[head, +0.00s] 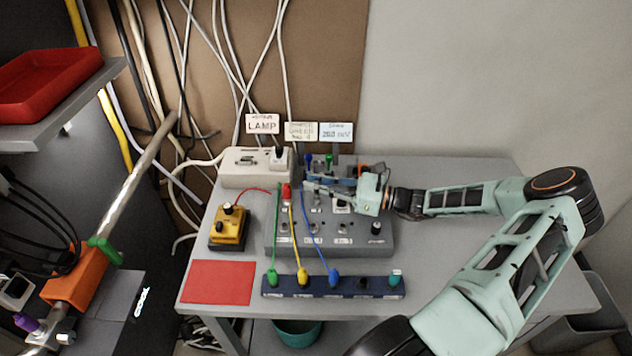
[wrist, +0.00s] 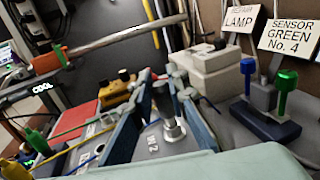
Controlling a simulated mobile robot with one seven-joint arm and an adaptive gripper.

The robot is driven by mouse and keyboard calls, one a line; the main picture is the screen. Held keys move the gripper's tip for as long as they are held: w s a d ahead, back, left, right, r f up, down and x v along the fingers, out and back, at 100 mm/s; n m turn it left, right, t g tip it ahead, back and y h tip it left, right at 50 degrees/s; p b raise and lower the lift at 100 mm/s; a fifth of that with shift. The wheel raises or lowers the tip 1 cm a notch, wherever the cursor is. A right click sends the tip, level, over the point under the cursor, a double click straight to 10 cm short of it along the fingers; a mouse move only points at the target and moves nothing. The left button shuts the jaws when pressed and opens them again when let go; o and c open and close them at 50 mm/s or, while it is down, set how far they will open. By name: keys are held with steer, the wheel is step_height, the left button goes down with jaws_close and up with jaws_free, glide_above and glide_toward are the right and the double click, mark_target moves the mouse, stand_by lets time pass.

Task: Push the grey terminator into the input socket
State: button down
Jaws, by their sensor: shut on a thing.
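The grey terminator (wrist: 163,97) is a small dark grey cylinder between the blue fingers of my gripper (wrist: 160,82) in the wrist view. My gripper is shut on it. A shiny metal socket (wrist: 174,131) is directly below it, beside a label that seems to read "IN 2". They look in line and close, but I cannot tell how far the terminator is in. In the head view my gripper (head: 312,186) is low over the back of the grey panel box (head: 300,245). The terminator cannot be made out there.
A yellow box (head: 229,230) and a white power box (head: 240,168) stand left. A blue holder with green and blue pegs (wrist: 262,122) is close by. The red mat (head: 218,283) is bare.

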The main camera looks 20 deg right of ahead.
steer(key=shift+f+b, duration=0.55)
steer(key=shift+f, duration=0.45)
steer(key=c, duration=1.8)
jaws_free()
steer(key=v, duration=1.2)
steer(key=shift+r, duration=0.1)
steer(key=shift+a, duration=0.1)
